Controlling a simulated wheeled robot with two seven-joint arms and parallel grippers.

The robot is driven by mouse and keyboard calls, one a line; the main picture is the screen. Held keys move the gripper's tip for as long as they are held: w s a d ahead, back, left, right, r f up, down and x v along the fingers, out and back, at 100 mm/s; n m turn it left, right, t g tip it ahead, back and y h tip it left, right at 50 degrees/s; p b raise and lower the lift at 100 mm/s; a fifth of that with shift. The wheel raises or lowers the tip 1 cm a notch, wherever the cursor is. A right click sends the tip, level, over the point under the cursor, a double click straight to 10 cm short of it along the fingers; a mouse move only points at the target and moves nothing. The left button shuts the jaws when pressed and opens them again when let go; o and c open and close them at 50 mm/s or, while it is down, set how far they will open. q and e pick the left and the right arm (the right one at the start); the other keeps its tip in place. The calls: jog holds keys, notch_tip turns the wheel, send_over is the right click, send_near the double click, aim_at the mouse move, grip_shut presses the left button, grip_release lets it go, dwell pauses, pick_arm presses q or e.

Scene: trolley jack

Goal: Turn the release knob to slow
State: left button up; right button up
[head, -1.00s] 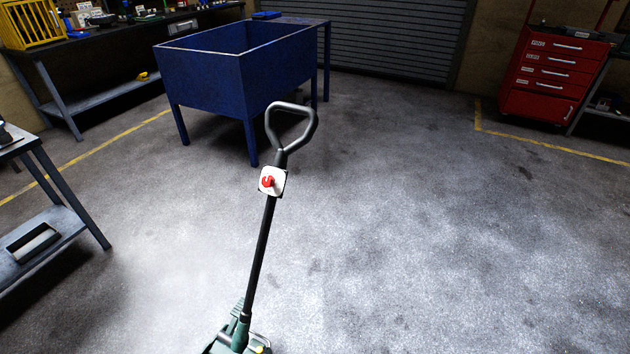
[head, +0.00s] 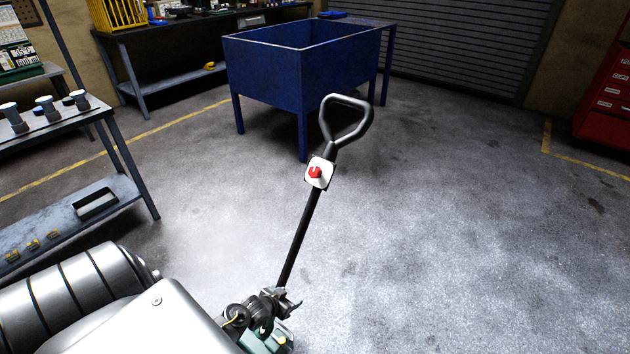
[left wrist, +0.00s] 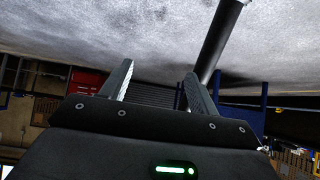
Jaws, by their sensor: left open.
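The release knob (head: 315,172) is red and sits on a white square plate (head: 325,178) high on the black handle shaft of the trolley jack (head: 300,240). Above it is the looped grip (head: 325,125). The knob's markings are too small to read. The jack's green base (head: 280,338) is mostly hidden behind my left arm. My right gripper is not in view.
A blue bin on legs (head: 265,80) stands behind the handle. A red tool cabinet (head: 605,100) is at the far right. The floor right of the jack is clear.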

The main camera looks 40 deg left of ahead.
pick_arm(q)
jog(key=w+a+r+t+b, duration=0.1)
jog(key=w+a+r+t, duration=0.15)
jog(key=w+r, duration=0.4)
jog(key=w+a+r+t+b, duration=0.15)
jog(key=w+a+r, duration=0.25)
jog(key=r, duration=0.5)
jog(key=t, duration=0.4)
send_near(312, 174)
jog(key=w+b, duration=0.1)
jog(key=w, duration=0.8)
jog(key=shift+w+a, duration=0.1)
jog(key=shift+w, duration=0.15)
jog(key=shift+w+f, duration=0.1)
jog(key=shift+w, duration=0.4)
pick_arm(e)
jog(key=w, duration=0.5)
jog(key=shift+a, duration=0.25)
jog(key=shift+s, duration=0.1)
pick_arm(q)
jog(key=shift+c, duration=0.8)
jog(key=c, duration=0.8)
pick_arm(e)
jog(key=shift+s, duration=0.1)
